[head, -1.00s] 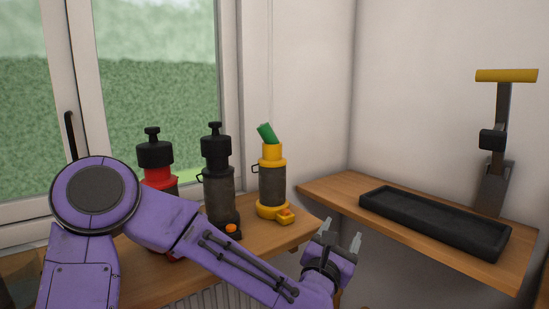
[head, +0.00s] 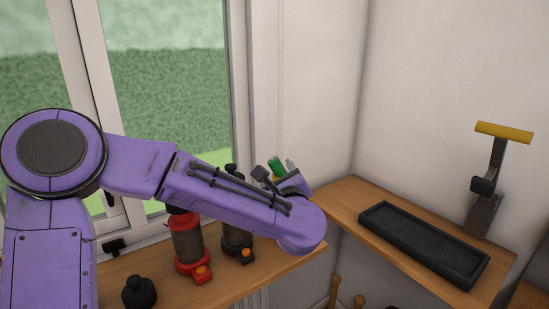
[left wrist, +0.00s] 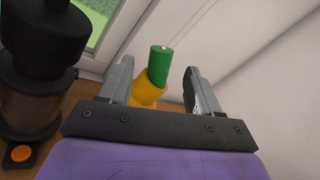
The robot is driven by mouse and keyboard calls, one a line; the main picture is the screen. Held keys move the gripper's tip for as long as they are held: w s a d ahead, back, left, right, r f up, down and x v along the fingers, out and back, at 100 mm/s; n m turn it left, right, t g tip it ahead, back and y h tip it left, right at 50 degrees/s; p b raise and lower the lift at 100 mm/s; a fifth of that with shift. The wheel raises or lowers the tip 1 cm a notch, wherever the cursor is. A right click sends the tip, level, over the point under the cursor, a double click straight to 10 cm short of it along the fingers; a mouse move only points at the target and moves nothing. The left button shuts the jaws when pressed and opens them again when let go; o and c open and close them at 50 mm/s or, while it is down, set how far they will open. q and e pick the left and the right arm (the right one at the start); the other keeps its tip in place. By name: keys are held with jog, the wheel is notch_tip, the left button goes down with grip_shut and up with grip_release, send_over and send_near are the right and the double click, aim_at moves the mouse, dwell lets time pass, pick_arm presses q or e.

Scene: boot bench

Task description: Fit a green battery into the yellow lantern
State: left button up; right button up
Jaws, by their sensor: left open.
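The green battery (head: 276,167) shows above my left arm in the head view. In the left wrist view the green battery (left wrist: 158,68) stands in the open top of the yellow lantern (left wrist: 147,94), tilted, with much of its length sticking out. The lantern's body is hidden behind my arm in the head view. My left gripper (head: 279,172) is open. My right gripper is not in view.
A red lantern (head: 187,243) and a black lantern (head: 238,240) stand on the sill left of the gripper. A loose black cap (head: 139,292) is at the front left. A black tray (head: 424,244) and a yellow-handled lever (head: 490,185) are on the right shelf.

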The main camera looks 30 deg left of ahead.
aim_at(275, 164)
pick_arm(q)
jog(key=p+x, duration=0.1)
jog(key=x, duration=0.1)
jog(key=p+x, duration=0.1)
jog(key=x, duration=0.1)
jog(key=p+x, duration=0.1)
jog(key=x, duration=0.1)
jog(key=shift+a+r+p, duration=0.1)
jog(key=shift+r+p, duration=0.25)
jog(key=shift+w+a+f, duration=0.2)
jog(key=shift+w, duration=0.05)
grip_shut()
jog(key=shift+s+d, duration=0.1)
